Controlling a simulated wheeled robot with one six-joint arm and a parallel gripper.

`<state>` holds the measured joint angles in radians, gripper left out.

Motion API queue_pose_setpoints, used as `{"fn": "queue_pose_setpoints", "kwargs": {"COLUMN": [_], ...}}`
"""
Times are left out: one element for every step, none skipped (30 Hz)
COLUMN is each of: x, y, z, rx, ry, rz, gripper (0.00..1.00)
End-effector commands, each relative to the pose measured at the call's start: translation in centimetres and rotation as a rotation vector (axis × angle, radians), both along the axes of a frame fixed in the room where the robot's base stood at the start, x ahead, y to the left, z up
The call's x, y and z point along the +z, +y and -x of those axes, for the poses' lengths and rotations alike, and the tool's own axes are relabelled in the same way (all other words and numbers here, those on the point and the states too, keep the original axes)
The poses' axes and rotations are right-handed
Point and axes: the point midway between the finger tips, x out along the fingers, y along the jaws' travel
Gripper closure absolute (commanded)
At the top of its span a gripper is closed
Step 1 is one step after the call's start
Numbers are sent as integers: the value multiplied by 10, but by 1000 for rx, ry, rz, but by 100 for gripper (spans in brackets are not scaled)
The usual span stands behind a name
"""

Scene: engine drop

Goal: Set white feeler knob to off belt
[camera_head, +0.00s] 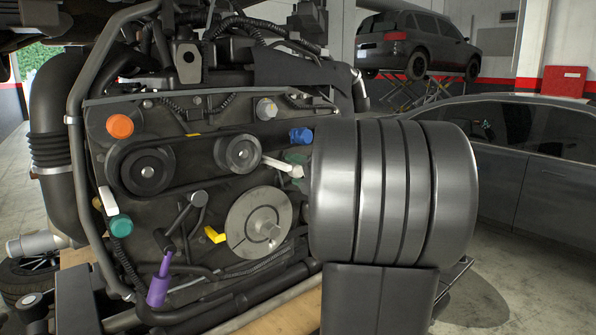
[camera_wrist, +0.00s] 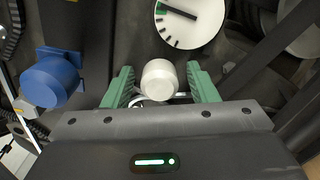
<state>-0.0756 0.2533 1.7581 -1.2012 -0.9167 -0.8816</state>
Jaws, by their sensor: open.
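The white feeler knob (camera_wrist: 158,79) shows in the wrist view as a round white cap between the two green fingers of my gripper (camera_wrist: 158,70). The fingers are apart, with a narrow gap visible on each side of the knob. In the head view, a white feeler arm (camera_head: 280,166) reaches from the right side of the small pulley (camera_head: 238,153) toward my gripper (camera_head: 297,163), which is partly hidden behind my arm. The black belt (camera_head: 195,150) runs by this pulley and a larger left pulley (camera_head: 147,171). Whether the feeler touches the belt is unclear.
A blue knob (camera_wrist: 50,80) is left of my gripper in the wrist view. A white dial (camera_wrist: 190,22) with a dark needle is above. Orange (camera_head: 120,126), teal (camera_head: 121,225), yellow (camera_head: 214,234) and purple (camera_head: 158,283) parts sit on the engine face.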

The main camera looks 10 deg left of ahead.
Motion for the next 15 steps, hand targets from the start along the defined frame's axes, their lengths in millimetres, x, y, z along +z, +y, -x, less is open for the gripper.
{"fn": "queue_pose_setpoints", "kwargs": {"x": [0, 0, 0, 0, 0, 0, 0, 0, 0, 0, 0, 0, 0, 0, 0], "y": [0, 0, 0, 0, 0, 0, 0, 0, 0, 0, 0, -1, -1, -1, -1], "z": [0, 0, 0, 0, 0, 0, 0, 0, 0, 0, 0, 0, 0, 0, 0], "rx": [0, 0, 0, 0, 0, 0, 0, 0, -1, -1, 0, -1, -1, -1, -1], "ry": [0, 0, 0, 0, 0, 0, 0, 0, 0, 0, 0, 0, 0, 0, 0], "rz": [0, 0, 0, 0, 0, 0, 0, 0, 0, 0, 0, 0, 0, 0, 0], "gripper": [47, 47, 47, 47, 51, 59, 65, 71, 78, 84, 90, 98, 100, 100, 100]}}
